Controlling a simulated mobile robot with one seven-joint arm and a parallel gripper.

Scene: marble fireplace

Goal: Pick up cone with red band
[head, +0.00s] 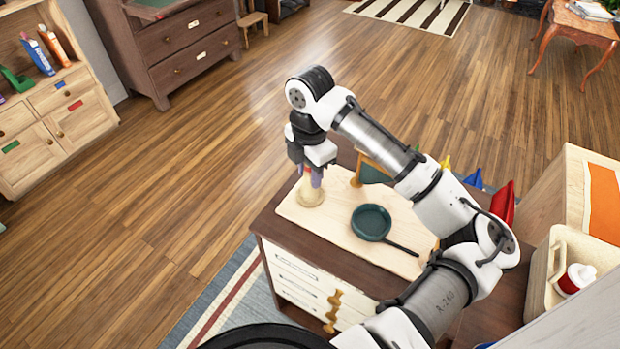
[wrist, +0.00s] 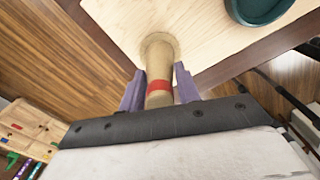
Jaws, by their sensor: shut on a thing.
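The cone with the red band (wrist: 158,60) is a tan wooden piece with a wide round base and a narrower top. In the head view the cone (head: 311,194) stands upright near the left corner of the light board on the cabinet top. My gripper (head: 317,178) reaches down onto its upper part from above. In the wrist view my gripper's purple fingers (wrist: 158,90) are shut on the cone, one on each side near the red band. The base looks to be at the board's surface; whether it touches cannot be told.
A dark green pan (head: 371,222) lies on the light board (head: 345,238) right of the cone. A small framed green board (head: 373,170) stands behind. Red, blue and yellow pointed objects (head: 503,203) are at the right. Wooden floor (head: 190,215) is open to the left.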

